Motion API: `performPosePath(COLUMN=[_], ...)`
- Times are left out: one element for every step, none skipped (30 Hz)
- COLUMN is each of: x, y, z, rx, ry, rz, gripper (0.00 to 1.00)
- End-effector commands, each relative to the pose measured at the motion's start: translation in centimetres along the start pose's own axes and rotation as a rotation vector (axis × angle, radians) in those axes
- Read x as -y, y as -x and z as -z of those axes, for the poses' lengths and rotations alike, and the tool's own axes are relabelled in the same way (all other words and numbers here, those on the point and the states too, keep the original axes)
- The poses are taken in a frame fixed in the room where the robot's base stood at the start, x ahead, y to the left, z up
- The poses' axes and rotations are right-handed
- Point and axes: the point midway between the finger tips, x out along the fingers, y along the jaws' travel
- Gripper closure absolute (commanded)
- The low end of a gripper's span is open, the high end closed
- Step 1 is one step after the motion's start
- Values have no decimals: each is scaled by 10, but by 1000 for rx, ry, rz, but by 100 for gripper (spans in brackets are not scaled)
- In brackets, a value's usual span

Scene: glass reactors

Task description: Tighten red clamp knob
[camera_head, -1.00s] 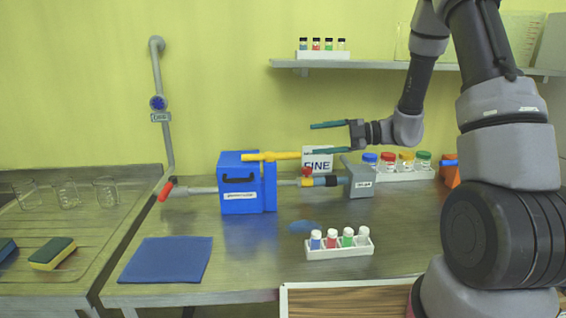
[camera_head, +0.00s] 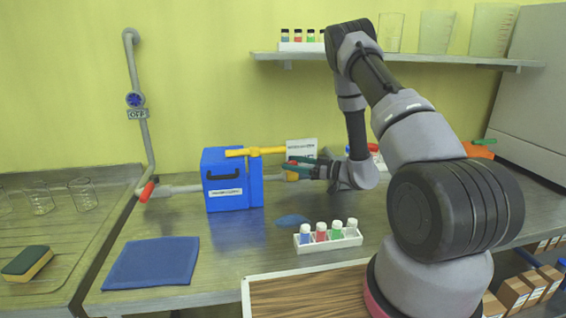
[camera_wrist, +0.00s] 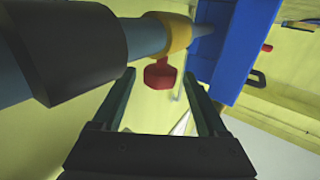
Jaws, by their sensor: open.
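The red clamp knob (camera_wrist: 160,73) shows in the wrist view. It hangs from a yellow collar (camera_wrist: 178,35) around the blue-grey pipe (camera_wrist: 152,38). My gripper (camera_wrist: 159,79) is open, with one finger to each side of the knob. I see no clear contact, and the depth between fingertips and knob is hard to judge. In the head view my gripper (camera_head: 287,164) is level with the pipe, just right of the blue box (camera_head: 228,190). The fingers hide the knob there. A bit of the yellow collar (camera_head: 292,177) shows below them.
A yellow handle (camera_head: 255,152) sticks out above the blue box. A white rack (camera_head: 330,242) with several small vials stands in front on the bench. A blue cloth (camera_head: 152,262) lies at the front left. In the wrist view a large dark cylinder (camera_wrist: 65,45) is close beside the left finger.

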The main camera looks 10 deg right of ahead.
Motion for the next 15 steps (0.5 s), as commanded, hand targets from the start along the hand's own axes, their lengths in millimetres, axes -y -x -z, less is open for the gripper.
performPosePath(x=[1,2,1,1,1,1,1,1,1,1,1,1,1,0,0], y=[-10,-15,-21,-24,-28,-32,-34,-36,-38,-39,-40,-41,-41,-41,-41], z=[0,0,0,0,0,0,0,0,0,0,0,0,0,0,0], rx=[0,0,0,0,0,0,0,0,0,0,0,0,1,0,0], ry=[2,1,1,1,2,1,0,0,0,1,1,1,1,1,1], rz=[4,4,3,3,3,3,2,1,1,1,1,1,0,0,0], gripper=[24,24,24,24,24,24,24,24,24,24,24,24,24,24,24])
